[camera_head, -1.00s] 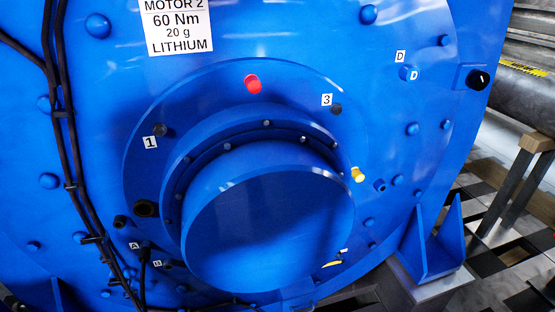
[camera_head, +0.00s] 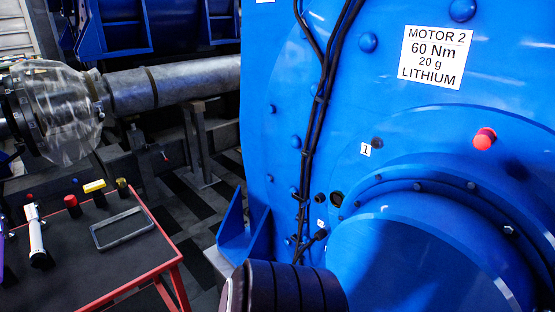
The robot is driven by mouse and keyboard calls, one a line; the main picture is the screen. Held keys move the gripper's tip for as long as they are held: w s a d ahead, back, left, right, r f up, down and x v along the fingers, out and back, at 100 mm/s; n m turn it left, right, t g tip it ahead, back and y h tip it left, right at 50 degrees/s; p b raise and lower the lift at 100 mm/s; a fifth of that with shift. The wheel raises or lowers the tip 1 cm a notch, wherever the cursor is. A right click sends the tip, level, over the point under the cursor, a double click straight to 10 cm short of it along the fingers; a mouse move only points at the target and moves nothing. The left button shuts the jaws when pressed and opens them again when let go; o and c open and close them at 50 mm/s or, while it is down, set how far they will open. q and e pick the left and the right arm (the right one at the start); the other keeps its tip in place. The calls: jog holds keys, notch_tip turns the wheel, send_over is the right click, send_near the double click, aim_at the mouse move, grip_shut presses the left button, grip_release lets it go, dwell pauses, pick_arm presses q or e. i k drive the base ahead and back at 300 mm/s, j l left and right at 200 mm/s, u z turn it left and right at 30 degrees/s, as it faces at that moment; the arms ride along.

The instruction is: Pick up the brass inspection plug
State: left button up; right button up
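A grey rectangular frame (camera_head: 124,229) lies on the table, right of a white tool (camera_head: 36,237). The table has a red edge (camera_head: 132,285). The large blue motor (camera_head: 285,110) fills the right, with a red plug (camera_head: 484,138). Dark floor lies between.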

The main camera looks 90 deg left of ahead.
aim_at(120, 183)
jog(key=i+l+u, duration=0.1)
jog(key=u, duration=1.6)
